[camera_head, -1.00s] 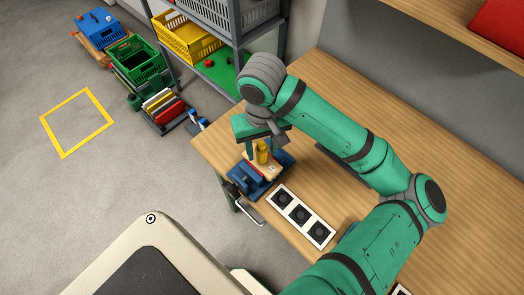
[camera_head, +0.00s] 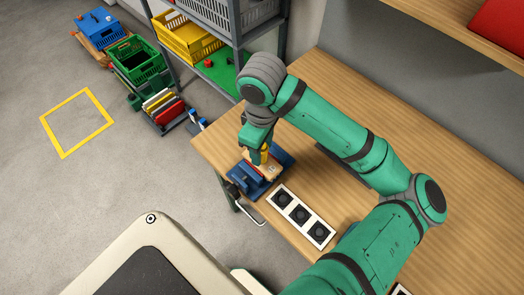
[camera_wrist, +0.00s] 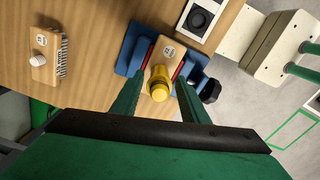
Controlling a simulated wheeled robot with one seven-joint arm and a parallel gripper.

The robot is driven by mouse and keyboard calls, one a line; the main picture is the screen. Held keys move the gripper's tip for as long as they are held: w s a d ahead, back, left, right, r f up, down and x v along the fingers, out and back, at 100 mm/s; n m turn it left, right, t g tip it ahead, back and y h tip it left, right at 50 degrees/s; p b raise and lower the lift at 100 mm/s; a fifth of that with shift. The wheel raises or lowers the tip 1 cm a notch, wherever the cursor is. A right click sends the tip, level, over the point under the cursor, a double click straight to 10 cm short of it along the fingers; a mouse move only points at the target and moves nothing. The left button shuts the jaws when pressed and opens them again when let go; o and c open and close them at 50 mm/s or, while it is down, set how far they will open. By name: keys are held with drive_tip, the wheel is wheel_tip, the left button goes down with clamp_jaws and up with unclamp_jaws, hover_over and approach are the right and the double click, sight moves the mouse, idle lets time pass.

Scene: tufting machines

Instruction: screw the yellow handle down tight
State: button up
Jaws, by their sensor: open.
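The yellow handle (camera_wrist: 159,84) stands on a light wooden block (camera_wrist: 164,55) in the wrist view. The block sits in a blue clamp-like fixture (camera_wrist: 134,50) with red strips beside it. My gripper (camera_wrist: 158,92) is open, with one green finger on each side of the handle and a visible gap to both. In the head view, my gripper (camera_head: 258,150) points down over the fixture (camera_head: 247,179) near the table's left end. The handle (camera_head: 265,153) is partly hidden by the gripper there. How far the handle is screwed in cannot be told.
A white panel with black round parts (camera_head: 323,233) lies just right of the fixture. A bristled wooden piece with a white knob (camera_wrist: 39,40) lies on the table (camera_wrist: 80,85). Shelving with a yellow crate (camera_head: 186,42) stands behind the table's left end.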

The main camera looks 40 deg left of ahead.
drive_tip(key=n, duration=0.8)
idle(0.6)
